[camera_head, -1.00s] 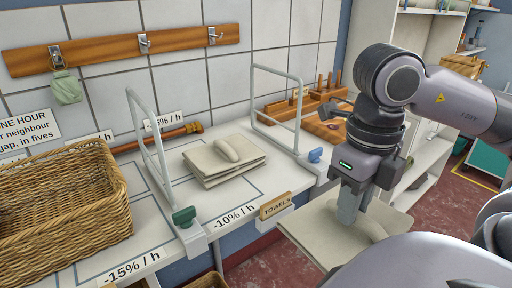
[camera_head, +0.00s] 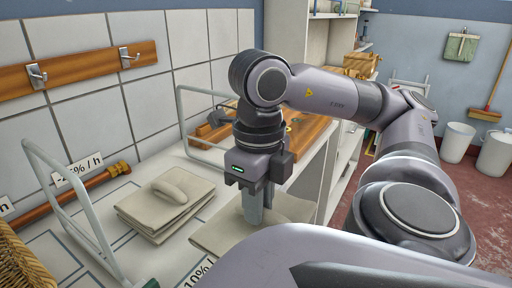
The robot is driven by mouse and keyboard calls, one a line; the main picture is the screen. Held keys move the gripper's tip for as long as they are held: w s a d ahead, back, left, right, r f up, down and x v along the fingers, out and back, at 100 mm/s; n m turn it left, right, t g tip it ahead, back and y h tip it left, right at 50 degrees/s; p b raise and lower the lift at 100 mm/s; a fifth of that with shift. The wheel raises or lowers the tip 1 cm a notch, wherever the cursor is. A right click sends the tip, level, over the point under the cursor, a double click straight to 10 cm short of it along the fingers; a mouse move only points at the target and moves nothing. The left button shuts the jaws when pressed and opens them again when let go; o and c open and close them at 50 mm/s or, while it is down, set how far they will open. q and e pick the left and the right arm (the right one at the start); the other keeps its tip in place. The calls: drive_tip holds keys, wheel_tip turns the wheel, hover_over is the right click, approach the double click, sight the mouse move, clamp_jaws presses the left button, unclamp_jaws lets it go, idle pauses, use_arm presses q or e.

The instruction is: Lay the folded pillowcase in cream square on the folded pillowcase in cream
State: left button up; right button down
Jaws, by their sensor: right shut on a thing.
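A cream folded pillowcase (camera_head: 212,236) hangs roughly flat from my right gripper (camera_head: 255,215), which is shut on it. My arm and body hide part of its near side. Another cream folded pillowcase (camera_head: 140,212) lies in a small flat stack on the white table, with a rounded cream handle-like piece (camera_head: 176,184) on top. The held pillowcase is just right of this stack in the picture, apart from or slightly overlapping its near edge; I cannot tell its exact height. My left gripper is not in view.
White tube hoops stand left (camera_head: 62,205) and behind (camera_head: 182,112) the stack. A wicker basket (camera_head: 20,265) is at the lower left. A wooden board (camera_head: 305,135) with tools lies beyond my right gripper. A hook rail (camera_head: 85,70) is on the tiled wall.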

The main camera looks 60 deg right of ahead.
drive_tip(key=shift+f, duration=0.1)
drive_tip(key=shift+b, duration=0.3)
drive_tip(key=w, duration=0.5)
drive_tip(key=shift+d, duration=0.3)
drive_tip(key=p, duration=0.3)
hover_over(164, 184)
drive_tip(key=s, duration=0.2)
drive_tip(key=shift+s+a+f, duration=0.2)
drive_tip(key=shift+w+d+f, duration=0.15)
drive_tip(key=shift+w+f, duration=0.85)
drive_tip(key=shift+w, duration=0.3)
drive_tip(key=shift+f, duration=0.2)
drive_tip(key=c, duration=0.9)
unclamp_jaws()
drive_tip(key=shift+c, duration=0.2)
